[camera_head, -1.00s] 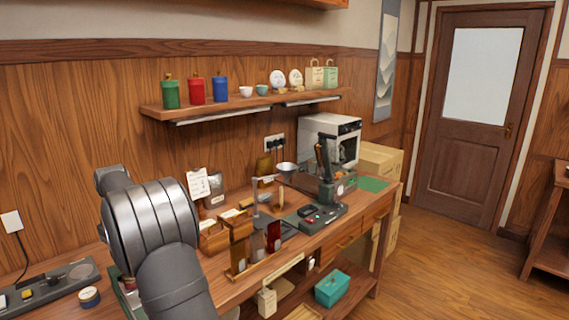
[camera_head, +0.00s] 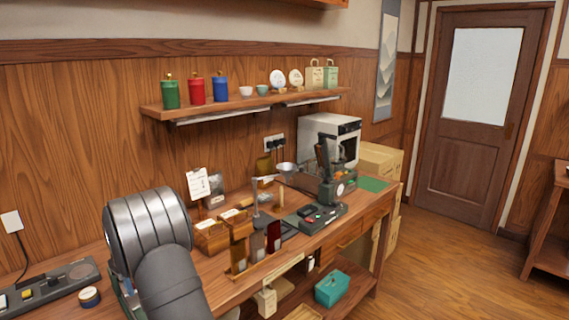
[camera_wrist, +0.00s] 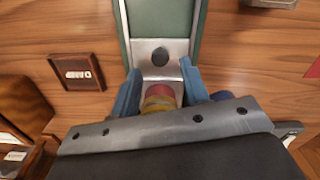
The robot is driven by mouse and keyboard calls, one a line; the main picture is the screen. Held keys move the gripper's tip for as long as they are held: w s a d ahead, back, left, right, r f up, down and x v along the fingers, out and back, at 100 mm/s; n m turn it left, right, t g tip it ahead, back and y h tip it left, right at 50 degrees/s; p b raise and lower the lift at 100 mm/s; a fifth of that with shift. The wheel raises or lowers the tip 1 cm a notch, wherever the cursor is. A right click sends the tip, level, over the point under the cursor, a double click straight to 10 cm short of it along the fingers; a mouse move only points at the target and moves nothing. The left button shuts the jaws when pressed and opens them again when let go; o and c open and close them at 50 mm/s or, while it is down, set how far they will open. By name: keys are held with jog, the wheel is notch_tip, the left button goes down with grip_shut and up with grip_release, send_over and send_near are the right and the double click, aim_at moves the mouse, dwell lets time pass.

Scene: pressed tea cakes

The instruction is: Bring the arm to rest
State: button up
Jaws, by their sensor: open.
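My gripper (camera_wrist: 161,80) shows in the wrist view with its two blue fingers apart. Between and beyond them is a small round thing with red and yellow bands (camera_wrist: 160,98); I cannot tell how far below the fingers it is. A green strip with a metal plate (camera_wrist: 160,45) and a dark round knob lies ahead of the fingers. In the head view my arm stands at the left front over the wooden bench (camera_head: 215,290). It hides my gripper there.
In the head view, a rack with dark packets (camera_head: 258,262), a lever press (camera_head: 328,180) and a white oven (camera_head: 330,138) stand to the right. A shelf (camera_head: 240,105) runs above.

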notch_tip(320, 180, down, 2)
jog(key=shift+f, duration=0.1)
jog(key=s+d, duration=0.7)
jog(key=shift+s+d, duration=0.3)
notch_tip(320, 180, up, 17)
jog(key=w+a+f+m, duration=0.1)
jog(key=w+a+m, duration=0.2)
jog(key=w+a, duration=0.1)
jog(key=shift+w, duration=0.2)
